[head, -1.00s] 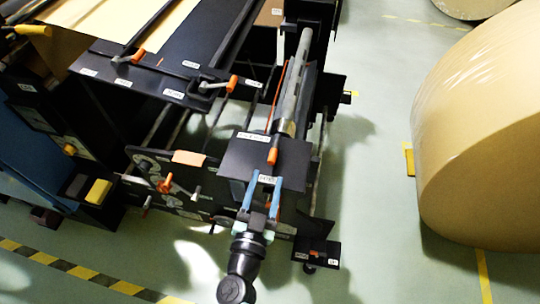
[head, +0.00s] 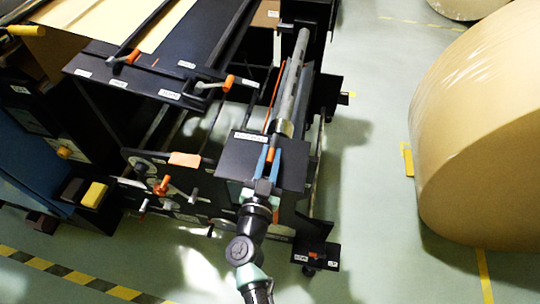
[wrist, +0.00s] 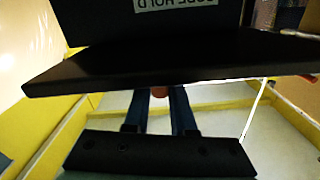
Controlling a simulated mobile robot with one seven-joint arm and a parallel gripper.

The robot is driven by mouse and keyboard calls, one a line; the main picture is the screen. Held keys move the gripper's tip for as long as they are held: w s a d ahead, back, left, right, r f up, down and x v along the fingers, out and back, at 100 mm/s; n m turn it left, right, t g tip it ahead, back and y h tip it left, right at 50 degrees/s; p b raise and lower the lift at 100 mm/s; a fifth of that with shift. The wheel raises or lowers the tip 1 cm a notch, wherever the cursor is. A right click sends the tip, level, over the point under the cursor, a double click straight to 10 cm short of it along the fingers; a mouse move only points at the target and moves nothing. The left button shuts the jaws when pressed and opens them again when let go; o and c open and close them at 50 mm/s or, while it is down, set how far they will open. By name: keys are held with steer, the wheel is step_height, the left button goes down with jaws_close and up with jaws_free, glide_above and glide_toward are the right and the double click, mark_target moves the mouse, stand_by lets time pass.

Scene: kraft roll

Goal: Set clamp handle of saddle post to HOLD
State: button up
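The saddle post carries a black plate (head: 234,158) with a white label (head: 251,137), too small to read in the head view. In the wrist view the black plate (wrist: 160,66) crosses the picture, and an upside-down label (wrist: 178,4) above it includes the word HOLD. The orange clamp handle (head: 270,155) points toward me at the plate; its end (wrist: 160,92) shows in the wrist view. The plate hides the rest of the handle in the wrist view.
A grey shaft (head: 291,95) runs back behind the plate. Other orange handles (head: 232,82) sit on the black machine frame to the left. A large kraft roll (head: 480,140) stands at the right. Green floor between them is open.

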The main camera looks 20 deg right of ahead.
jaws_close()
steer(key=shift+r+m+h+p, duration=0.1)
steer(key=shift+m+h+p, duration=0.2)
steer(key=shift+p, duration=0.05)
steer(key=shift+w+a+r+m+g+h+p, duration=0.1)
steer(key=shift+w+a+m+g+h+p, duration=0.1)
steer(key=shift+m+g+h+p, duration=0.45)
steer(key=g, duration=0.1)
steer(key=m+g+h, duration=0.2)
steer(key=shift+w+a+f+h, duration=0.2)
steer(key=shift+w+a+h, duration=0.05)
steer(key=shift+w+a+f+m+g+h+b, duration=0.1)
steer(key=shift+f+m+g+h+b, duration=0.1)
steer(key=shift+m+g+h+b, duration=0.65)
steer(key=m+g+b, duration=0.1)
steer(key=m+g+h+b, duration=0.1)
steer(key=g+b, duration=0.1)
steer(key=shift+w+f, duration=0.1)
steer(key=shift+w, duration=0.1)
steer(key=m+g+b, duration=0.1)
steer(key=g+b, duration=0.1)
steer(key=b, duration=0.1)
steer(key=shift+r+h, duration=0.2)
steer(key=shift+h, duration=0.05)
steer(key=shift+r+m+g, duration=0.1)
steer(key=shift+m+g, duration=0.2)
steer(key=shift+w, duration=0.1)
